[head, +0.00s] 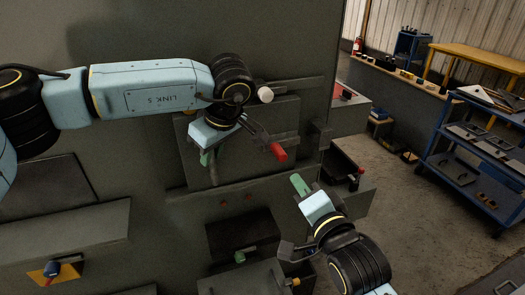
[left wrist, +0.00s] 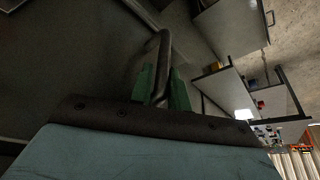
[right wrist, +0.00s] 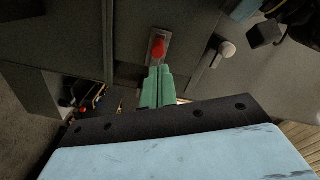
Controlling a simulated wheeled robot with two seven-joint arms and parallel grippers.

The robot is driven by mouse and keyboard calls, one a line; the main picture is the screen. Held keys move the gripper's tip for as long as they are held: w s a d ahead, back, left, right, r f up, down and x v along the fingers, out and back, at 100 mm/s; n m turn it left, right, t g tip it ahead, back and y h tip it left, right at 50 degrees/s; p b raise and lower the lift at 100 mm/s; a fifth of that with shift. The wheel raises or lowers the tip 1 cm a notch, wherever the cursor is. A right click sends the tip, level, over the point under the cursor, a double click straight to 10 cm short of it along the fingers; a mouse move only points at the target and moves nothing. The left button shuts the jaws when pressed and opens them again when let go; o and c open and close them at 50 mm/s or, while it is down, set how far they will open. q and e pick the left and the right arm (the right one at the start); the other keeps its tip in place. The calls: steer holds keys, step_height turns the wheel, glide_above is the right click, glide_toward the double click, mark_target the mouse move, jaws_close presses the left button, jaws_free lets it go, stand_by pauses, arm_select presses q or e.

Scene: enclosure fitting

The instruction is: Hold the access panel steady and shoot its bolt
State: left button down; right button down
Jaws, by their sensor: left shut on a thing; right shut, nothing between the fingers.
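The grey access panel (head: 285,112) stands upright in the large dark enclosure face in the head view. My left gripper (head: 207,158) is shut on its bar handle (head: 213,174); the left wrist view shows the handle (left wrist: 163,62) between the green fingers (left wrist: 161,88). The bolt's red knob (head: 278,152) sticks out at the panel's right side. In the right wrist view the red knob (right wrist: 158,50) sits on a small plate, just beyond my fingertips. My right gripper (head: 298,182) is shut and empty, below and right of the knob, apart from it.
A white knob (head: 265,94) sits above the red one. An open box (head: 345,182) with a red-topped part stands right of the panel.

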mark_target(279, 152)
steer(key=r+n+h, duration=0.1)
steer(key=n, duration=0.5)
steer(key=a+r+n, duration=0.1)
steer(key=n, duration=0.5)
steer(key=s+a+r+n+h, duration=0.1)
steer(key=r+n, duration=0.1)
steer(key=n, duration=0.4)
steer(key=shift+s+r+n+g+h, duration=0.1)
steer(key=shift+n+g+h, duration=0.2)
steer(key=shift+g, duration=0.1)
arm_select(q)
steer(key=shift+r, duration=0.1)
arm_select(e)
steer(key=x, duration=1)
